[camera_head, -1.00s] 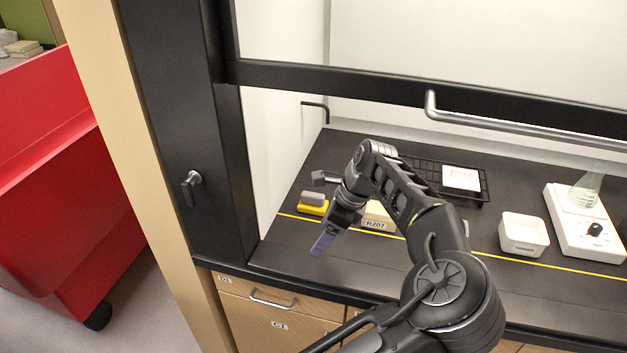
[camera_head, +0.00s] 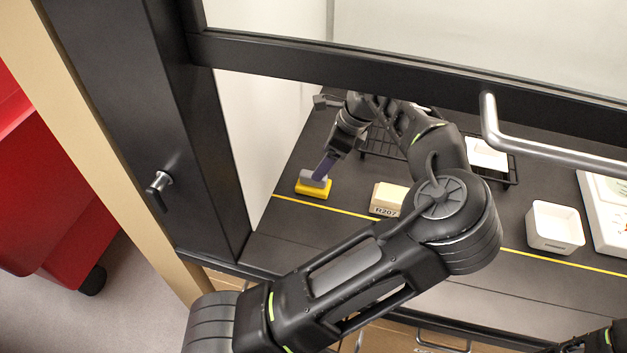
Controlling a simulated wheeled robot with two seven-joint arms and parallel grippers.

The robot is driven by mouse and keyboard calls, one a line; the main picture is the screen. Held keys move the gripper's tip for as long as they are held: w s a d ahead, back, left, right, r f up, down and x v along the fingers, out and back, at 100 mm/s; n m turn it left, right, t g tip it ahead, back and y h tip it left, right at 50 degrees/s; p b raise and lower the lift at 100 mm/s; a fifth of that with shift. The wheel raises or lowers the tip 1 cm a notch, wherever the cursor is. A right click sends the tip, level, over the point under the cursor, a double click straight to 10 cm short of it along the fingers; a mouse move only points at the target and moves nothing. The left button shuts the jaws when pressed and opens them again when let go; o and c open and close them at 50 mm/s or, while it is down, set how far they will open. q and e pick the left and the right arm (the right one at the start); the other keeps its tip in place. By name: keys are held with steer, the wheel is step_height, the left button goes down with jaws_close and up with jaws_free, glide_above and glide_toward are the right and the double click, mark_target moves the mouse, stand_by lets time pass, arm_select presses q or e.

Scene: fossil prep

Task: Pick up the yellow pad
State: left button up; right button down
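The yellow pad (camera_head: 312,194) lies on the dark bench at the left, behind the yellow line, with a grey upper part (camera_head: 312,180). My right gripper is not in view; only a bit of my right arm shows at the bottom right corner.
A beige block labelled R207 (camera_head: 388,198) sits right of the pad. A black wire rack (camera_head: 377,146), a white tub (camera_head: 554,227) and a white device (camera_head: 604,215) stand farther right. The raised sash bar (camera_head: 350,70) crosses above my arm. The bench's front left is clear.

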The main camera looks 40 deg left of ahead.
mark_target(305, 185)
arm_select(q)
steer(key=shift+x, duration=1.15)
steer(key=shift+s+p+x, duration=0.2)
steer(key=shift+p+x, duration=0.4)
steer(key=shift+x, duration=2.05)
steer(key=shift+d, duration=0.15)
steer(key=c, duration=1.5)
